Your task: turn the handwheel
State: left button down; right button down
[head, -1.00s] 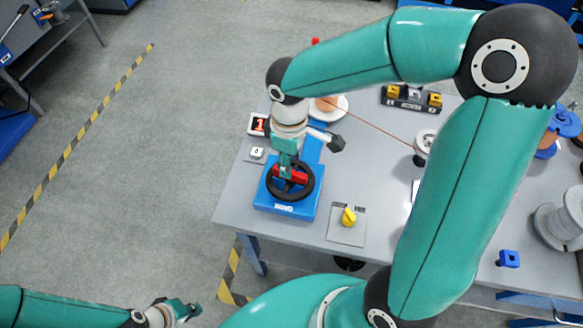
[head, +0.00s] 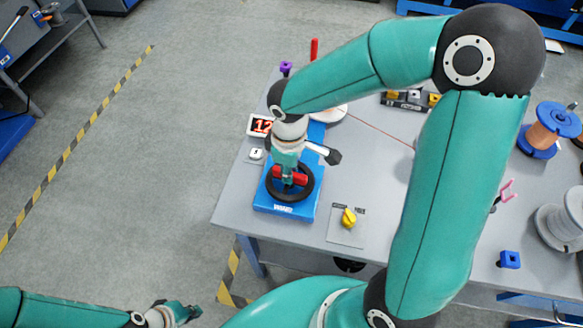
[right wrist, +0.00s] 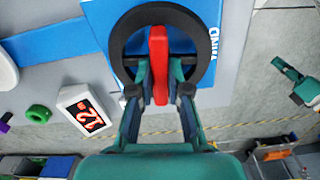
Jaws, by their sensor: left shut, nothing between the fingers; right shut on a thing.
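The handwheel is a black ring (head: 291,200) with a red crossbar (head: 299,180), lying flat on a blue base (head: 262,198) at the table's left front. My right gripper (head: 287,177) comes down over the wheel's middle and is shut on the crossbar. In the right wrist view the red crossbar (right wrist: 158,50) stands between my right gripper's fingers (right wrist: 160,82), inside the black ring (right wrist: 121,42). My left gripper (head: 186,312) is shut and empty, low at the left, away from the table; it also shows in the right wrist view (right wrist: 300,88).
A display (head: 260,125) with lit digits, seemingly 12, stands behind the base. A yellow knob (head: 348,217) on a plate sits to the right. A copper spool (head: 550,125) and a grey spool (head: 560,226) stand at the right. Floor left of the table is clear.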

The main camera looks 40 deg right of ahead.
jog(key=shift+f+m+b, duration=0.15)
jog(key=shift+m+b, duration=0.15)
jog(key=shift+b, duration=0.25)
jog(key=shift+m+b, duration=0.3)
jog(key=shift+r, duration=0.2)
jog(key=c, duration=1.1)
grip_release()
jog(key=shift+r, duration=0.15)
notch_tip(320, 180, up, 12)
jog(key=shift+f, duration=0.2)
